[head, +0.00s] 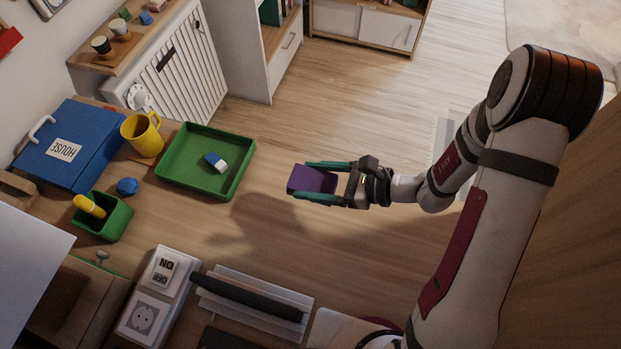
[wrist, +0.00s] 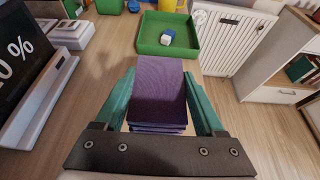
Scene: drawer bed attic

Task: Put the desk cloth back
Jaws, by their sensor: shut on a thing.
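The desk cloth looks like a folded purple cloth (head: 312,180). My gripper (head: 322,182) is shut on it and holds it up, to the right of the green tray. In the wrist view the purple cloth (wrist: 160,88) sits between the two teal fingers of my gripper (wrist: 158,100), with folded layers showing at its near edge. The green tray (head: 178,178) lies on the desk and holds a blue and white eraser (head: 216,162). The tray also shows in the wrist view (wrist: 150,46), beyond the cloth.
A blue box (head: 60,135), a yellow mug (head: 140,132), a green cup (head: 103,222) and a blue lump (head: 127,186) stand at the left of the desk. A switch and socket panel (head: 158,285) is at the front. The desk right of the green cup looks clear.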

